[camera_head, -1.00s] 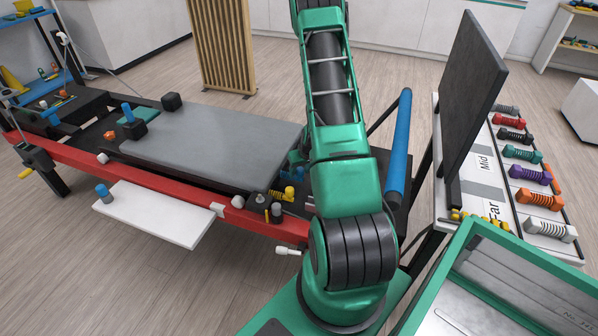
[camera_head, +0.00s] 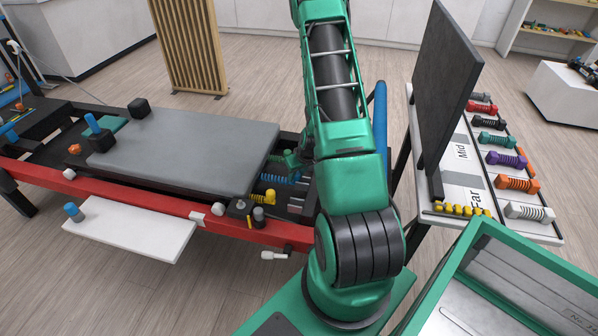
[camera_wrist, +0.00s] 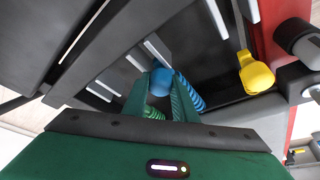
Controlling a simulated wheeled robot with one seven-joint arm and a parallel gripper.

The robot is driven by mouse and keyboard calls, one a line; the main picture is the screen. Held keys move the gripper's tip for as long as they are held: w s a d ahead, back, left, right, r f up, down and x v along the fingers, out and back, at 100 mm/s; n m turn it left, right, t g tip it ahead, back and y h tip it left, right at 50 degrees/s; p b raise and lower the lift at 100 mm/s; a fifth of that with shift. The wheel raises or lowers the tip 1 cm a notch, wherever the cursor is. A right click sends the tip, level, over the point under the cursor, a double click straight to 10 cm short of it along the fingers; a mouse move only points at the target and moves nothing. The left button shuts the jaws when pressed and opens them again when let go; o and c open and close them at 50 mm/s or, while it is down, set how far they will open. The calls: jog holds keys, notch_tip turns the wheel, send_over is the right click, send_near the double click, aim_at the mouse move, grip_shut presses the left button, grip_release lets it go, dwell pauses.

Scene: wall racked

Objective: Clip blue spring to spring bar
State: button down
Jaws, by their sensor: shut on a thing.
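The reformer's spring end lies beyond the grey carriage (camera_head: 200,150), partly behind my arm. My gripper (camera_wrist: 160,92) is shut on the blue spring, whose rounded blue end (camera_wrist: 160,80) shows between the green fingers. In the head view my gripper (camera_head: 290,163) is low at the carriage's right end, with the blue spring (camera_head: 284,179) beside it. A yellow spring (camera_head: 262,196) lies nearer the red rail. The wrist view shows its yellow end (camera_wrist: 256,75) at the right. Pale strips (camera_wrist: 158,53) mark a dark part ahead, apparently the spring bar. Whether the blue end touches it is unclear.
The red rail (camera_head: 150,210) runs along the near side, with a white step (camera_head: 130,228) outside it. A green-edged tray (camera_head: 470,235) is at lower right.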

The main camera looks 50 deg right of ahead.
jog(key=shift+s, duration=0.3)
jog(key=shift+d, duration=0.1)
jog(key=c, duration=1.4)
grip_release()
jog(key=shift+c, duration=0.2)
jog(key=shift+s+r, duration=0.15)
jog(key=shift+r, duration=0.4)
jog(key=v, duration=0.9)
jog(key=shift+s+r, duration=0.2)
